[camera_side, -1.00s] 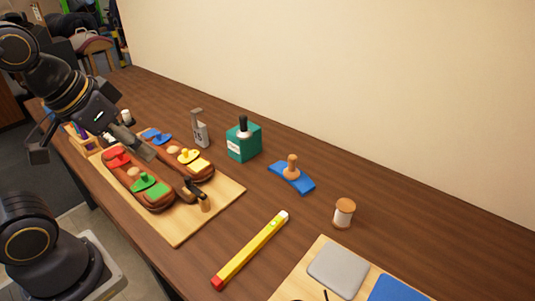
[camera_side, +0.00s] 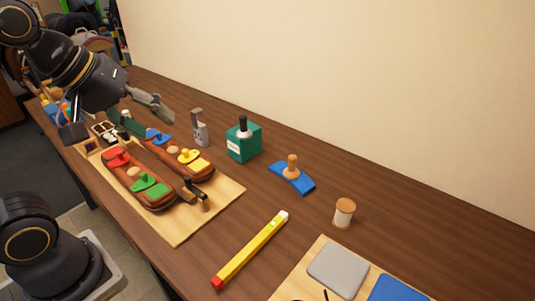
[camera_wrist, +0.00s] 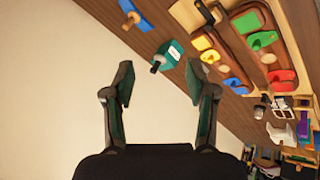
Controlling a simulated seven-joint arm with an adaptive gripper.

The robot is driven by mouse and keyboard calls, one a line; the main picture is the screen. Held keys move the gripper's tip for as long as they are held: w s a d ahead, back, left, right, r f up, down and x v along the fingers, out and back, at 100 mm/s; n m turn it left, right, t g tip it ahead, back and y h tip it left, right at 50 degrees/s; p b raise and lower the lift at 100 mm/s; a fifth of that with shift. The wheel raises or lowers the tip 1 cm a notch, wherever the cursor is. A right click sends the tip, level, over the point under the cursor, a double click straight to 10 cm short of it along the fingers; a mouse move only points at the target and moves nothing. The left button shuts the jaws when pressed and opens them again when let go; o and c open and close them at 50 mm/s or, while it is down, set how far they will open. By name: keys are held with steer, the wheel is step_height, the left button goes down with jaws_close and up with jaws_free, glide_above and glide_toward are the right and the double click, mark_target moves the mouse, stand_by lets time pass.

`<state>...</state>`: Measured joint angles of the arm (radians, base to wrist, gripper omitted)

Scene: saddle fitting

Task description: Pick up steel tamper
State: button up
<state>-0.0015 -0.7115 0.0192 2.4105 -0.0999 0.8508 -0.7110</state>
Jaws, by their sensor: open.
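A small grey metal block with an upright handle and a "15" mark (camera_side: 200,132) stands on the table between the wooden board and the teal box; it looks like the steel tamper, but I cannot be sure. My gripper (camera_side: 160,125) is to its left in the side view, raised above the table. Its two fingers are spread, with nothing between them. In the wrist view my gripper (camera_wrist: 158,82) shows mostly pale wall between its fingers; the grey block cannot be made out there and may be behind the right finger.
A teal box (camera_side: 243,144) with a dark-handled tool stands right of the grey block. The wooden board (camera_side: 180,228) holds brown forms with coloured pieces. A blue saddle piece (camera_side: 300,180), yellow level (camera_side: 250,250) and thread spool (camera_side: 344,213) lie rightward, with bare table between.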

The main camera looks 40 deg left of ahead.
steer(key=w+r+n, duration=0.3)
steer(key=w+n, duration=0.3)
steer(key=n, duration=1.9)
glide_above(240, 117)
steer(key=s, duration=0.8)
step_height(240, 117, down, 9)
steer(key=x, duration=0.9)
steer(key=shift+w+a+f, duration=0.25)
steer(key=shift+w, duration=0.1)
steer(key=x, duration=0.5)
steer(key=shift+w+a+f, duration=0.15)
steer(key=shift+w+f, duration=0.1)
steer(key=shift+f, duration=0.1)
jaws_close()
